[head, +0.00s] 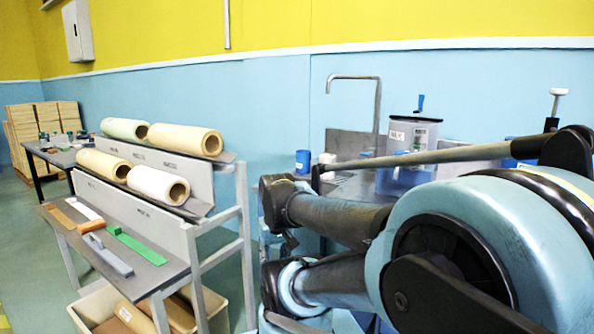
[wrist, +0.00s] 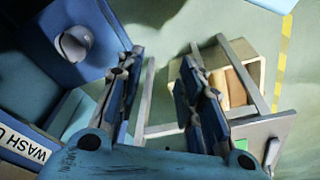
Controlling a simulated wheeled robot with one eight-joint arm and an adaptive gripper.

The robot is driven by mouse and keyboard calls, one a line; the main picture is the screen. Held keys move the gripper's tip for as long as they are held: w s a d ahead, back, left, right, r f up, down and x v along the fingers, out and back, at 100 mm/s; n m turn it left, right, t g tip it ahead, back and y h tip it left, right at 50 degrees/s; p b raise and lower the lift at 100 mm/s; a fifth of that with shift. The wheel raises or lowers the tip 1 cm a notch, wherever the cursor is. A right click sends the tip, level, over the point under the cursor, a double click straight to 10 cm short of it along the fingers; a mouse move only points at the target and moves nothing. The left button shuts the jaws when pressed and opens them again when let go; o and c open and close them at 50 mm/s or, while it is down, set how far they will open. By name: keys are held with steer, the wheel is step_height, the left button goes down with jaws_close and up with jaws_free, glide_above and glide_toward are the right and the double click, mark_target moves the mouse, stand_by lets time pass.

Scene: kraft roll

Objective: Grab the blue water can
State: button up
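A small blue can-shaped thing (head: 303,162) stands on the wash counter in the head view, left of the bent tap pipe. More blue shows farther right on the counter (head: 396,180), partly behind my arm. I cannot tell for certain which of these is the water can. My gripper (wrist: 160,62) is open in the wrist view, with nothing between its two fingers. Left of the fingers is a blue surface (wrist: 105,35) with a round grey piece (wrist: 74,44) on it; I cannot tell if this is the can.
A rack (head: 190,250) with paper rolls and hand tools stands left of my arm. A bin (head: 95,310) with rolls sits under it. A "WASH U" sign (wrist: 22,142) shows at the wrist view's left edge.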

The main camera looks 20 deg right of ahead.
steer(key=o, duration=0.5)
steer(key=shift+s+d+r, duration=0.1)
steer(key=shift+s+r, duration=0.1)
steer(key=shift+r, duration=0.05)
steer(key=shift+c, duration=0.2)
steer(key=o, duration=0.5)
steer(key=w+d+r+m+t+h, duration=0.1)
steer(key=w+d+r, duration=0.2)
steer(key=w, duration=0.4)
steer(key=w+d+r+m+t+h, duration=0.2)
steer(key=w+d+r, duration=0.2)
steer(key=w, duration=0.2)
steer(key=w+d+r+m+t+h, duration=0.1)
steer(key=w+d+r, duration=0.3)
steer(key=w, duration=0.3)
steer(key=shift+w+d+m+t+h, duration=0.15)
steer(key=shift+w+m+t+h, duration=0.15)
steer(key=shift+w+m+h, duration=0.1)
steer(key=m+t+h, duration=0.2)
steer(key=t+h, duration=0.1)
steer(key=t, duration=0.1)
glide_toward(301, 161)
steer(key=x, duration=0.8)
steer(key=shift+w+d+f, duration=0.1)
steer(key=shift+w+f, duration=0.1)
steer(key=shift+x, duration=2.8)
